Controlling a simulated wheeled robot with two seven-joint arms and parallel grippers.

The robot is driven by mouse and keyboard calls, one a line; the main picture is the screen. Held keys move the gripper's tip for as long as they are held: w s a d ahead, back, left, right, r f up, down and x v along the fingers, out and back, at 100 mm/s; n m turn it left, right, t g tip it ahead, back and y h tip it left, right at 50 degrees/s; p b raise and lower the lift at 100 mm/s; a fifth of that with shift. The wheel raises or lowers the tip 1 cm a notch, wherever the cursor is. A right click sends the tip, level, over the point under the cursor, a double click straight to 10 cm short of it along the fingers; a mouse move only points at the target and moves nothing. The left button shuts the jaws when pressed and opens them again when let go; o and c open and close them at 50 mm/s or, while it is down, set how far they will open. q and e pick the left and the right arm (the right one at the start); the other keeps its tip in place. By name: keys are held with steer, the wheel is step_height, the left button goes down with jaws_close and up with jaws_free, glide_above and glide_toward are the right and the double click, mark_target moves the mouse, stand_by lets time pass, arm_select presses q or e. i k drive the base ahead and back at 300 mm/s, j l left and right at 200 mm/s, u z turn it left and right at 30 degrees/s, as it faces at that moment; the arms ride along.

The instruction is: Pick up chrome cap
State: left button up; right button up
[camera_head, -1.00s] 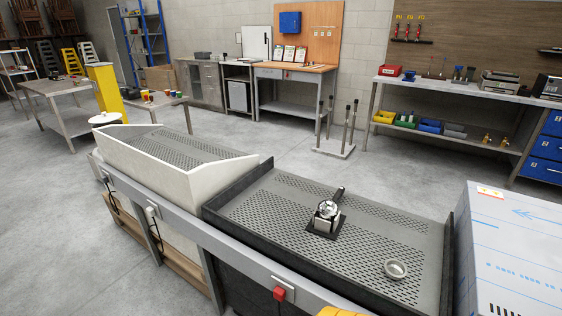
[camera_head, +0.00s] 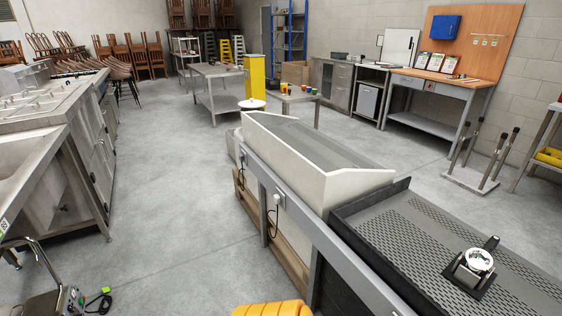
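A round, shiny chrome piece (camera_head: 480,260) with a dark handle sits on a small black stand on the perforated grey deck of the counter, at the lower right. I cannot tell whether this piece is the chrome cap or part of a larger fitting. The small round metal dish or cap that lay on the same deck in the earlier frame is outside the view now. Neither of my grippers is in view.
The counter with its dark-rimmed deck (camera_head: 398,216) and pale tray (camera_head: 338,190) runs along the right. Steel sink units (camera_head: 82,140) stand at the left. Grey floor (camera_head: 170,200) lies open between them. A wooden-topped workbench (camera_head: 440,82) stands against the back wall.

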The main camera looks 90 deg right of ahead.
mark_target(479, 259)
steer(key=l+u, duration=0.15)
steer(key=u, duration=0.6)
steer(key=l+u, duration=0.15)
steer(key=u, duration=0.6)
steer(key=l+u, duration=0.1)
steer(key=u, duration=0.7)
steer(key=k+u, duration=0.15)
steer(key=u, duration=0.6)
steer(key=k+u, duration=0.1)
steer(key=u, duration=0.65)
steer(key=k+u, duration=0.1)
steer(key=u, duration=0.65)
steer(key=j+u, duration=0.1)
steer(key=u, duration=0.7)
steer(key=k+j+u, duration=0.1)
steer(key=u, duration=0.65)
